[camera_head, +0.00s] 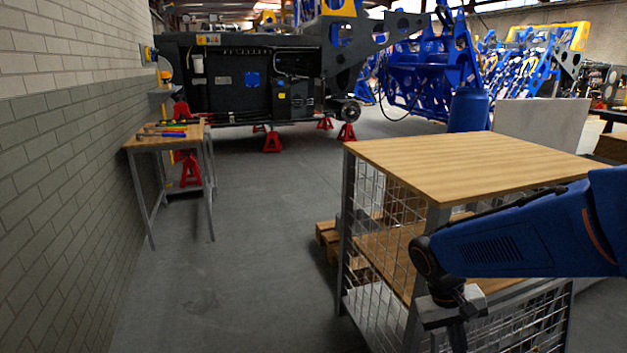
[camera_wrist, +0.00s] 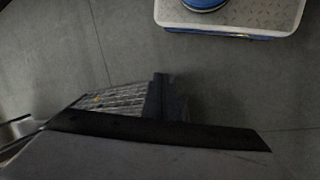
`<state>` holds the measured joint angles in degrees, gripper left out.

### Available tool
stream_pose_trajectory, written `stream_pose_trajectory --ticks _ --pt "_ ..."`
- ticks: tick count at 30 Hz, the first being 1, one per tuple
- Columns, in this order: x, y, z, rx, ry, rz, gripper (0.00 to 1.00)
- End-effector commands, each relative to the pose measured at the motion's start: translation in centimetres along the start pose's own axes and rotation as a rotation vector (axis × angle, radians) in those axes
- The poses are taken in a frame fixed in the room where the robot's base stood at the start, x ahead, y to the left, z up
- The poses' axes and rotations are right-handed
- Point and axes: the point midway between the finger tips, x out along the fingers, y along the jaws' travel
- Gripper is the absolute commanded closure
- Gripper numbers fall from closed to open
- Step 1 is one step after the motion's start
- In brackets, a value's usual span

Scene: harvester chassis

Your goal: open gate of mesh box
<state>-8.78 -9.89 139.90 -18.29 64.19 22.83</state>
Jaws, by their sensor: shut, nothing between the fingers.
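The mesh box (camera_head: 470,158) stands at the right in the head view, with a wooden top, grey posts and wire mesh sides. A mesh panel (camera_head: 530,318) with a grey top bar closes the lower front; it looks like the gate and appears upright. My gripper (camera_head: 458,335) points down by the front left post, in front of the mesh; contact cannot be told. Its fingers (camera_wrist: 168,98) look shut and empty in the wrist view. A small piece of mesh (camera_wrist: 115,98) shows beside them. My arm hides part of the box's front and right side.
A wooden pallet (camera_head: 328,238) lies on the floor behind the box. A small workbench with tools (camera_head: 165,140) stands by the left brick wall. The floor (camera_head: 255,250) between is clear. The dark harvester chassis (camera_head: 240,80) stands on red stands at the back.

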Motion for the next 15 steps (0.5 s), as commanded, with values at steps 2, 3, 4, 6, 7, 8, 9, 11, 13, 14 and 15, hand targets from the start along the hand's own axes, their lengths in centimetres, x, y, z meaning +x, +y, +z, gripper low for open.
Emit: stream_pose_trajectory --ticks 2,3,4,6,7,8,9,11,13,14,15 --pt "-0.9 0.3 0.8 0.006 0.041 -0.038 1.00" --pt "-1.4 0.4 1.2 0.006 0.062 -0.055 1.00" --pt "-1.6 0.5 1.5 0.007 0.077 -0.069 1.00" --pt "-2.3 0.6 2.2 0.008 0.114 -0.099 1.00" --pt "-2.6 0.7 2.5 0.008 0.128 -0.112 1.00" --pt "-2.9 0.7 2.8 0.009 0.145 -0.125 1.00" --pt "-3.3 0.8 3.2 0.007 0.167 -0.140 1.00" --pt "-3.9 0.8 3.8 0.009 0.201 -0.165 1.00" --pt "-4.6 1.0 4.5 0.009 0.241 -0.190 1.00" --pt "-4.8 1.0 4.8 0.008 0.259 -0.201 1.00" --pt "-5.2 1.1 5.2 0.008 0.283 -0.214 1.00"
